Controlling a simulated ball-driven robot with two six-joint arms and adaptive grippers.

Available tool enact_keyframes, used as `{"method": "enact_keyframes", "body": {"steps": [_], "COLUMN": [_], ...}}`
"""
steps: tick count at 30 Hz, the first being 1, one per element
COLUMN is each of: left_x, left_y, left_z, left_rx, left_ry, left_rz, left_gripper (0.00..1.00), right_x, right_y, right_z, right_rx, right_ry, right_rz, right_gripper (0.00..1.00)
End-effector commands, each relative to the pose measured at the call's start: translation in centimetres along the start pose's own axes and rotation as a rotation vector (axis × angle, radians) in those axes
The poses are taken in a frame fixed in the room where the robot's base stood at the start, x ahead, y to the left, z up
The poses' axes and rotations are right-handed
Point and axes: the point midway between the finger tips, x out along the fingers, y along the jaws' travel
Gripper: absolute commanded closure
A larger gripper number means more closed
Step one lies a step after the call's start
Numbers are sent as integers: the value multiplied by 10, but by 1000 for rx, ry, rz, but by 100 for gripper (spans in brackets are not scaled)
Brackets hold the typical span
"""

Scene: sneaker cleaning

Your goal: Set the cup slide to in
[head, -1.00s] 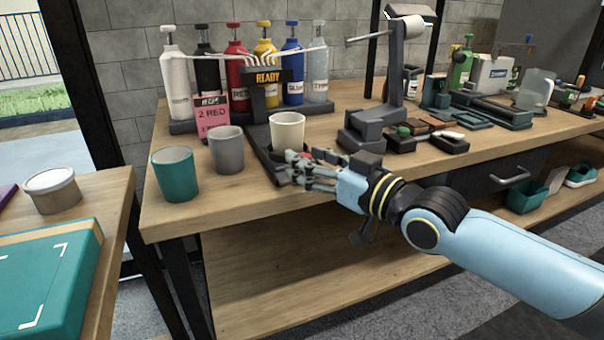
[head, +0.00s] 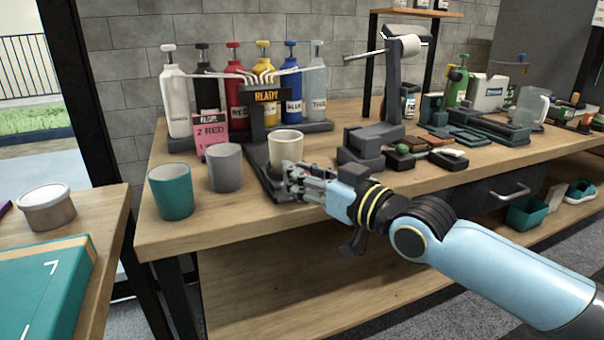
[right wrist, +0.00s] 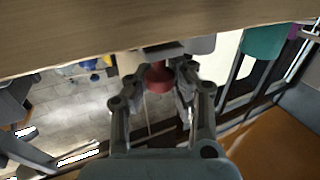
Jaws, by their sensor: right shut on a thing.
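The cup slide (head: 262,187) is a dark track on the workbench, reaching forward from under the dispenser with the READY sign (head: 267,96). A cream cup (head: 286,146) stands upright at the slide, in front of and slightly right of the sign. My right gripper (head: 288,181) is at the slide's front end, just below the cup. In the right wrist view a red knob (right wrist: 158,78) sits between the fingers of the right gripper (right wrist: 160,88), which are shut on it. The fingers hide the knob in the head view. My left gripper is not in view.
A grey cup (head: 225,167) and a teal cup (head: 170,191) stand left of the slide. A pink card reading 2 RED (head: 211,135) stands behind them. Several pump bottles (head: 236,92) line the back. A dark stand (head: 362,146) is to the right.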

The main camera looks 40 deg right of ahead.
Motion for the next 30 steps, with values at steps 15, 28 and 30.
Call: {"method": "enact_keyframes", "body": {"steps": [15,28,30], "left_x": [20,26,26], "left_y": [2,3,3], "left_z": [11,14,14], "left_rx": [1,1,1], "left_ry": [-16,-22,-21], "left_rz": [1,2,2], "left_gripper": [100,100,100], "right_x": [22,37,37], "right_y": [10,17,17], "right_z": [7,3,4], "right_rx": [-1,-3,-3], "right_ry": [-1,-8,-8], "right_rz": [0,2,2], "right_gripper": [100,100,90]}}
